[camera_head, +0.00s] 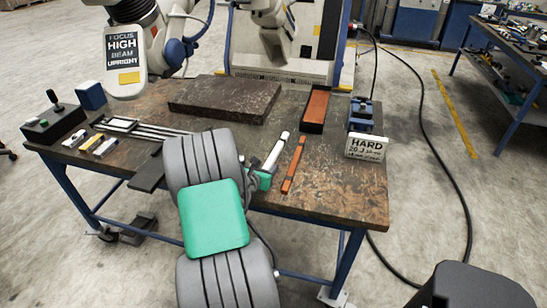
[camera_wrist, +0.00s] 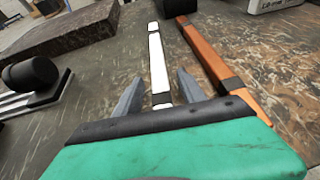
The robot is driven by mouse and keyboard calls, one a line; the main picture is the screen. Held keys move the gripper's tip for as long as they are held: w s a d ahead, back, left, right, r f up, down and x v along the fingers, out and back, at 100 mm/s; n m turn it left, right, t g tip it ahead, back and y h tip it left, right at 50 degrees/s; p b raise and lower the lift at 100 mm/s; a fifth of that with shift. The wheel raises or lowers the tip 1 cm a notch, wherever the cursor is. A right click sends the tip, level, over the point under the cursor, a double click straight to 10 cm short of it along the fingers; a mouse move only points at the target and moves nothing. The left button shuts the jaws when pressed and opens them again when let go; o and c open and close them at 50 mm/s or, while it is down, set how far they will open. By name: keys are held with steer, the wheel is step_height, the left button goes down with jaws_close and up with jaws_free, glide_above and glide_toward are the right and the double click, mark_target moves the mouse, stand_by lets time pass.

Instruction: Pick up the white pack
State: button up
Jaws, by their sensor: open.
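A white box-shaped pack with dark lettering "HARD" (camera_head: 367,146) stands at the right front part of the table. A white box with lettering, apparently the same pack, shows cut off at the top right of the wrist view (camera_wrist: 272,4). My gripper (camera_wrist: 160,74) is open, and its two grey fingers point over the table well to the left of that pack. A long white stick-like piece with dark bands (camera_wrist: 157,62) lies in line between the fingers, with no contact visible. In the head view my arm mostly hides the gripper.
An orange bar (camera_head: 293,165) lies just right of the white stick (camera_head: 275,151). A dark slab (camera_head: 224,102) lies at the back.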

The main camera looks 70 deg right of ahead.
jaws_close()
stand_by(0.4)
steer(key=shift+r, duration=0.1)
